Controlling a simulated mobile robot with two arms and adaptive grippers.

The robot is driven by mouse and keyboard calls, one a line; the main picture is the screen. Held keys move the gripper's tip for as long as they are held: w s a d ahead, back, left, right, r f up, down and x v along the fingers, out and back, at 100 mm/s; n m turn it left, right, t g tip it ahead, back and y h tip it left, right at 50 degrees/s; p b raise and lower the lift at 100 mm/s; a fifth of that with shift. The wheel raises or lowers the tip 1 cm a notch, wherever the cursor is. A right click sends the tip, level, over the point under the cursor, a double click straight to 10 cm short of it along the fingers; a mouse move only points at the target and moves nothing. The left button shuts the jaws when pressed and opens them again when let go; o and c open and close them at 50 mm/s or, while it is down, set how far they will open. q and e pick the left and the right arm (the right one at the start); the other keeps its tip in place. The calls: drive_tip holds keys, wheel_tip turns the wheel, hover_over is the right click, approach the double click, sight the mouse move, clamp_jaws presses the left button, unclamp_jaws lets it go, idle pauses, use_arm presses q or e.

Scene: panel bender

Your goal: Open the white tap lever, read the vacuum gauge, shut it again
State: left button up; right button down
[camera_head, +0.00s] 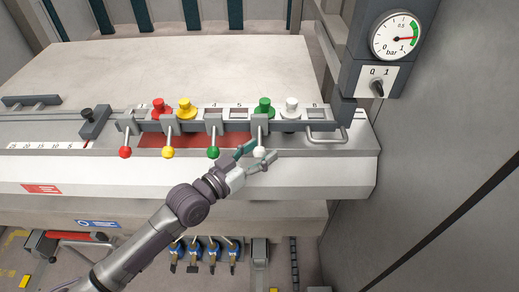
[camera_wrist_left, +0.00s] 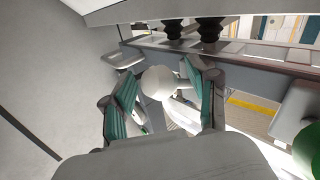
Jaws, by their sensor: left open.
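The white tap lever's round knob (camera_head: 259,152) hangs at the right end of the row of levers, pointing down toward the front. My left gripper (camera_head: 262,155) is open around the white knob. In the left wrist view the white knob (camera_wrist_left: 158,83) sits between the two green-padded fingers (camera_wrist_left: 160,97), with no clear contact on either side. The vacuum gauge (camera_head: 397,36) is a round white dial marked in bar at the upper right, with a green band. My right gripper is not in view.
A green-knobbed lever (camera_head: 213,152) hangs just left of the white one, with yellow (camera_head: 168,152) and red (camera_head: 125,152) ones further left. Coloured top knobs, such as a white one (camera_head: 291,104), stand behind. A rotary switch (camera_head: 377,85) sits under the gauge.

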use_arm(q)
clamp_jaws()
idle(0.3)
